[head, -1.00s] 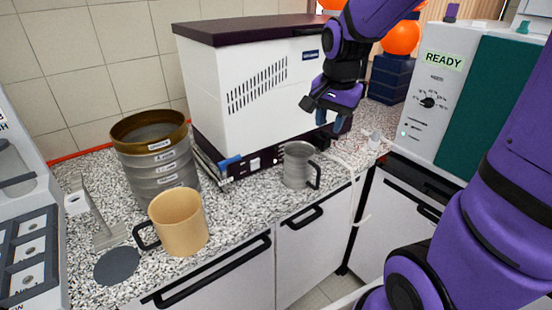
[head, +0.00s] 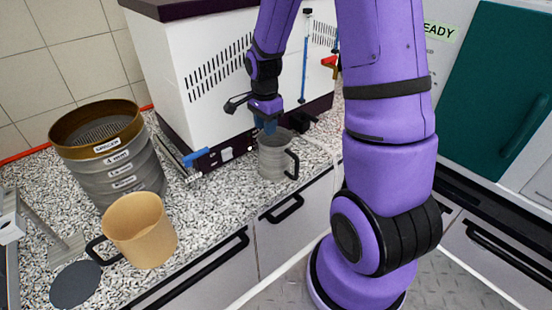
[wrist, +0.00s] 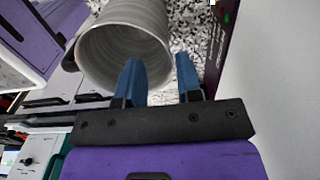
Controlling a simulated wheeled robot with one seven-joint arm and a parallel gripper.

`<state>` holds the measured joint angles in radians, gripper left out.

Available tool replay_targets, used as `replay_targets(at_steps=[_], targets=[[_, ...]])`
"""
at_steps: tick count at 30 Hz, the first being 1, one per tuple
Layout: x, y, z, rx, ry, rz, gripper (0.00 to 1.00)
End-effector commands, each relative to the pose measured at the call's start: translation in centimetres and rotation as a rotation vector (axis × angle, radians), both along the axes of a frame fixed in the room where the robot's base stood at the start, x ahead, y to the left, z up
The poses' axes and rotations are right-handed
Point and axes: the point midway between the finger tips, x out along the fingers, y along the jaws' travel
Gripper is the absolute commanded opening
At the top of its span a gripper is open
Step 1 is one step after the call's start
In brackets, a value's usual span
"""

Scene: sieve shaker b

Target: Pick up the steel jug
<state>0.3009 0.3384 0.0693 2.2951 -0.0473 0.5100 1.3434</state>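The steel jug (head: 272,157) is a grey metal cup with a black handle. It stands upright on the speckled counter in front of the white machine. My gripper (head: 268,125) is at the jug's rim in the head view. In the wrist view the jug's open mouth (wrist: 122,50) shows large, just beyond the fingers. My gripper's two blue fingers (wrist: 160,82) are apart with a gap between them. One finger overlaps the jug's rim in that view and the other is to its right. I cannot tell whether either finger touches the wall.
A tan jug (head: 140,232) and a stack of sieves (head: 115,165) stand to the left on the counter (head: 205,205). A dark disc (head: 75,285) lies near the front edge. The white machine (head: 205,75) stands close behind the steel jug.

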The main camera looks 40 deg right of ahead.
Motion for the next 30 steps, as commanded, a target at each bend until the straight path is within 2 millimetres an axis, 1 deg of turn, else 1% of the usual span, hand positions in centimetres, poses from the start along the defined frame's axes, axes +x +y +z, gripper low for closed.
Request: replay_targets(at_steps=[7, 12, 16, 20, 26, 27, 29, 30], targets=[[0.2, -0.1, -1.6, 0.000, 0.002, 0.000, 0.33], [0.7, -0.2, -3.7, 0.001, 0.002, 0.000, 0.33], [0.7, -0.1, -5.1, 0.000, 0.001, 0.001, 0.33], [0.7, -0.1, -5.8, 0.000, 0.000, 0.001, 0.33], [0.7, -0.1, -5.8, 0.000, -0.001, 0.001, 0.33], [0.7, -0.1, -5.8, 0.000, -0.001, 0.001, 0.28], [0.7, -0.1, -5.8, 0.000, -0.001, 0.001, 0.14], [0.7, -0.1, -5.8, 0.000, -0.001, 0.001, 0.05]])
